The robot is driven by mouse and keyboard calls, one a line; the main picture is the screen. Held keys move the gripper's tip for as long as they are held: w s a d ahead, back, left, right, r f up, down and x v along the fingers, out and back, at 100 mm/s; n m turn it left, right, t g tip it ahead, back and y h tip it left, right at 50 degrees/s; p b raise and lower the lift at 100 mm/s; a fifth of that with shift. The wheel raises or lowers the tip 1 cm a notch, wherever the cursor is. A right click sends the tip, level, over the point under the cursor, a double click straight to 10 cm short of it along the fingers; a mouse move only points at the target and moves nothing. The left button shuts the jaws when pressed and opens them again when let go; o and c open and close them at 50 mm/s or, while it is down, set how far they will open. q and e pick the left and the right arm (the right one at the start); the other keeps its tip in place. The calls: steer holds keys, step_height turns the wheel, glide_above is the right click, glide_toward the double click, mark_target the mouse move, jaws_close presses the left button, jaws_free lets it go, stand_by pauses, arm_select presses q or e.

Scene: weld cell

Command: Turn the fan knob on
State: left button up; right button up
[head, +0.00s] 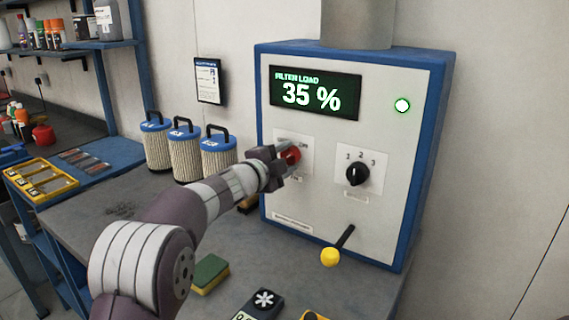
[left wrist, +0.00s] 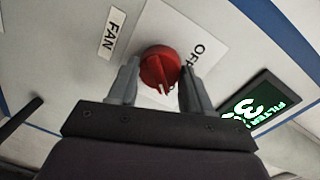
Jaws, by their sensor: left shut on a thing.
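The red fan knob (head: 290,156) is on the left part of the white and blue control panel (head: 310,210). My left gripper (head: 277,162) is at the knob and hides part of it and its labels in the head view. In the left wrist view the knob (left wrist: 160,67) lies between the two grey fingers of my left gripper (left wrist: 158,85), which is shut on it. A "FAN" label and part of an "OFF" mark show beside it. The knob's exact setting is hard to tell. My right gripper is not in view.
A black dial (head: 357,173) marked 1, 2, 3 and a yellow-tipped lever (head: 331,256) are right of the knob. Filter cartridges (head: 186,152) and a sponge (head: 210,273) stand on the bench (head: 130,205).

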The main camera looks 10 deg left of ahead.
arm_select(q)
steer(key=shift+f, duration=0.15)
stand_by(0.4)
steer(key=o, duration=1)
steer(key=shift+o, duration=0.2)
steer(key=shift+s, duration=0.1)
steer(key=b+v, duration=0.1)
steer(key=v, duration=1.1)
steer(key=shift+s+b, duration=0.25)
steer(key=shift+b, duration=0.05)
steer(key=shift+a, duration=0.1)
